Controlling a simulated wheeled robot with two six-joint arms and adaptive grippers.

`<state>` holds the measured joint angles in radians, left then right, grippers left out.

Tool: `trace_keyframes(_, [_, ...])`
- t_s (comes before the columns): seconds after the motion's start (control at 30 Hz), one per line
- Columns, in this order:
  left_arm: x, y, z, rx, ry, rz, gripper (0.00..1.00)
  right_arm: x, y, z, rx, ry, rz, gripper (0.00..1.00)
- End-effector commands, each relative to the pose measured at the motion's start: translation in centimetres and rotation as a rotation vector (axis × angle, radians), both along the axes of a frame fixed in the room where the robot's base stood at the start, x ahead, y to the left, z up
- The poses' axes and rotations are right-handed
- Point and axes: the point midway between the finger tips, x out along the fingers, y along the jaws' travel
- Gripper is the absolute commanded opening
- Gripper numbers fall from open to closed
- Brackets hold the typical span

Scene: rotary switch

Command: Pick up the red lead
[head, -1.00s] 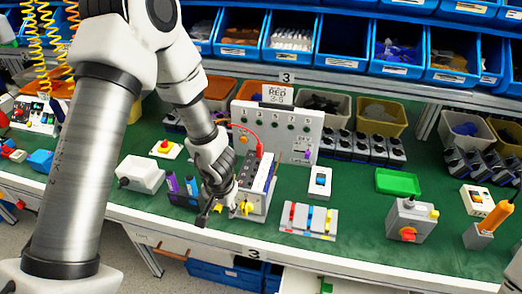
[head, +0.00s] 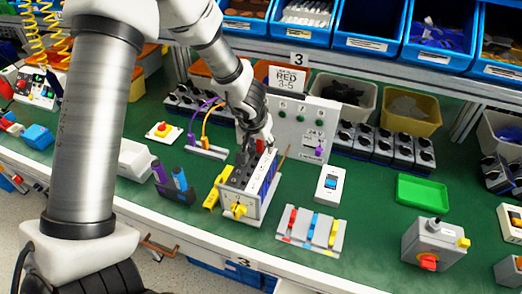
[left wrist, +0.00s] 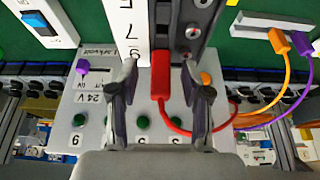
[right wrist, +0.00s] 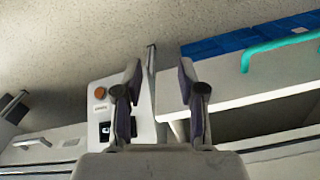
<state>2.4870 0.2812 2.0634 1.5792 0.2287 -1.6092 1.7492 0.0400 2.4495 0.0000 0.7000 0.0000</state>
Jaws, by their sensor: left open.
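The red lead's plug (left wrist: 160,80) stands between the fingers of my left gripper (left wrist: 160,64) in the left wrist view. Both fingers look apart from it. Its red cable (left wrist: 207,130) curves away to the right. In the head view, my left gripper (head: 256,132) is over the far end of the grey numbered box (head: 240,196). A bit of the red plug (head: 260,146) shows there, and the gripper hides much of the lead. In the right wrist view, my right gripper (right wrist: 160,70) is open and empty.
Behind the box stands a white panel (head: 296,130) with green sockets and a card (head: 288,78) reading "RED 3-5". Orange (head: 206,122) and purple (head: 190,132) leads sit in a rack to the left. A white switch (head: 330,184) and green tray (head: 421,190) are right.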

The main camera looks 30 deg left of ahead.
Motion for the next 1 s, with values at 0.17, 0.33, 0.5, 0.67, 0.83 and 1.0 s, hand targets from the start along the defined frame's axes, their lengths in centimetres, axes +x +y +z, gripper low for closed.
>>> trace_keyframes(0.17, [0.2,0.0,-0.3,-0.001,-0.001,0.000,0.48,0.0,0.0,-0.2,0.000,0.000,0.000,0.40])
trace_keyframes(0.33, [0.2,0.0,-0.3,0.000,-0.001,0.000,0.06,0.0,0.0,-0.1,0.000,0.000,0.000,0.40])
trace_keyframes(0.5, [0.2,0.0,-0.3,0.000,0.000,0.000,0.00,0.0,0.0,-0.2,0.000,0.000,0.000,0.40])
trace_keyframes(0.67, [0.2,0.0,-0.3,-0.001,0.000,0.000,0.00,0.0,0.0,-0.2,0.000,0.000,0.000,0.40])
trace_keyframes(0.83, [0.2,0.0,-0.2,-0.001,0.000,0.000,0.00,0.0,0.0,0.0,0.000,0.000,0.000,0.40])
trace_keyframes(1.0, [0.2,0.0,0.6,-0.001,0.000,0.002,0.00,0.0,0.0,1.0,0.000,0.000,0.000,0.40])
